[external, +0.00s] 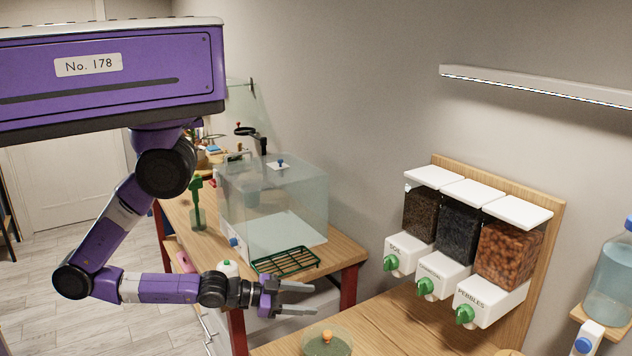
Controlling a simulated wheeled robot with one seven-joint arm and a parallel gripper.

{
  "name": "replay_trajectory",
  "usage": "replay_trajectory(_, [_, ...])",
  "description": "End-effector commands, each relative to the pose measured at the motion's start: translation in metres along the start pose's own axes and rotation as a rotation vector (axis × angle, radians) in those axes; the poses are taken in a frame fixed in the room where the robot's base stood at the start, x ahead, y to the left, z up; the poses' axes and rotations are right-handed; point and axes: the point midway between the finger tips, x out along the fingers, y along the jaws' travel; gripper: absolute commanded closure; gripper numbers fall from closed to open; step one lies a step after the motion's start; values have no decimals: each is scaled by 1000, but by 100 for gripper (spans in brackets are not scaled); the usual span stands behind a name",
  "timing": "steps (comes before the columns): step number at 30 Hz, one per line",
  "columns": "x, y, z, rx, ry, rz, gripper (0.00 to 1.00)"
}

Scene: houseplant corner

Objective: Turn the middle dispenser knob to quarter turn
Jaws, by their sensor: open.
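Three wall-mounted dispensers hang on a wooden board (548,240) at the right. The middle dispenser (458,232) has dark grey contents and a white base. Its green knob (425,287) sits on the front of that base; its exact turn angle is too small to tell. The left dispenser (420,215) holds brown soil with its own green knob (390,263). The right one, labelled PEBBLES (508,255), has a green knob (464,314). My gripper (314,299) is open and empty, pointing right, well left of the knobs.
A clear box (272,200) and a green rack (286,262) stand on the table behind my gripper. A blue water bottle (610,275) is at far right. The space between gripper and dispensers looks clear.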

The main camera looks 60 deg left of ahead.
Motion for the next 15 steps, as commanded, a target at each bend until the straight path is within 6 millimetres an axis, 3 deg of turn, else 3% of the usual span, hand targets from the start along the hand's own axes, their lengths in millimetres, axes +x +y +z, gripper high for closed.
replay_trajectory(1, [15, 9, -24, 36, 24, 30, 44])
replay_trajectory(6, [55, 41, -67, 137, 66, 87, 44])
replay_trajectory(13, [89, 85, -133, 232, 129, 127, 44])
replay_trajectory(15, [104, 99, -126, 224, 111, 113, 44])
